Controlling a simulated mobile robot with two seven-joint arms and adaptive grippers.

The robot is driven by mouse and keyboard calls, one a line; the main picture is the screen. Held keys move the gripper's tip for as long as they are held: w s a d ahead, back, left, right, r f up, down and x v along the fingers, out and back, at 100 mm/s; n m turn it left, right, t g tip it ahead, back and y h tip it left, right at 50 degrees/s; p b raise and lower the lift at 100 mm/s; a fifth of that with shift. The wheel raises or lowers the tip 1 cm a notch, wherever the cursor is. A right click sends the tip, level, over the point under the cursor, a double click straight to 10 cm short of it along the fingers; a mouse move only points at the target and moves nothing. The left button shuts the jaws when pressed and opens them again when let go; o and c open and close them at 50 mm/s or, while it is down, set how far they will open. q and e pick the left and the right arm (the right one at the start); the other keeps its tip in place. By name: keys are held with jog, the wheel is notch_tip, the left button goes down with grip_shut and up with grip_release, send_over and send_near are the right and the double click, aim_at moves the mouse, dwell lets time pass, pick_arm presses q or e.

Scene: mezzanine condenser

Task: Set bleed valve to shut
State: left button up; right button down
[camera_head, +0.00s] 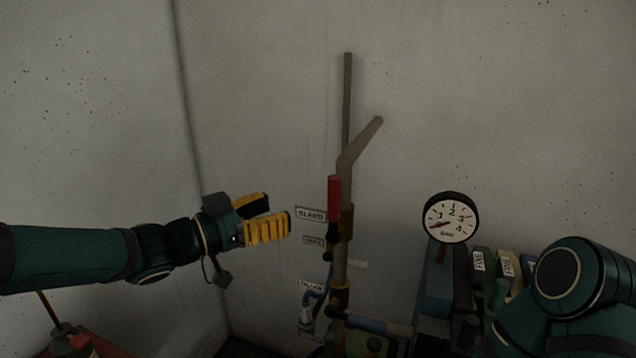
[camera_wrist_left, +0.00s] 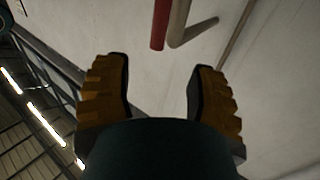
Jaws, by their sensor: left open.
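The bleed valve has a red lever (camera_head: 334,196) standing upright along the vertical pipe, next to a small label (camera_head: 311,214) that seems to read BLEED. The red lever also shows at the top of the left wrist view (camera_wrist_left: 160,25). My left gripper (camera_head: 279,212) is open and empty, to the left of the lever and apart from it, with its fingers pointing toward the pipe. In the left wrist view, the lever lies beyond the gap between the fingers (camera_wrist_left: 160,66). My right arm shows at the right edge, but its gripper is out of view.
The brown pipe (camera_head: 347,100) rises against the grey wall with an angled branch (camera_head: 361,143). A round dial gauge (camera_head: 450,217) and labelled binders (camera_head: 480,263) stand to the right.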

aim_at(334, 192)
pick_arm(q)
jog(key=b+x, duration=0.1)
jog(key=x, duration=1.2)
jog(key=shift+w+d, duration=0.1)
jog(key=shift+d, duration=0.15)
jog(key=shift+c, duration=0.5)
grip_shut()
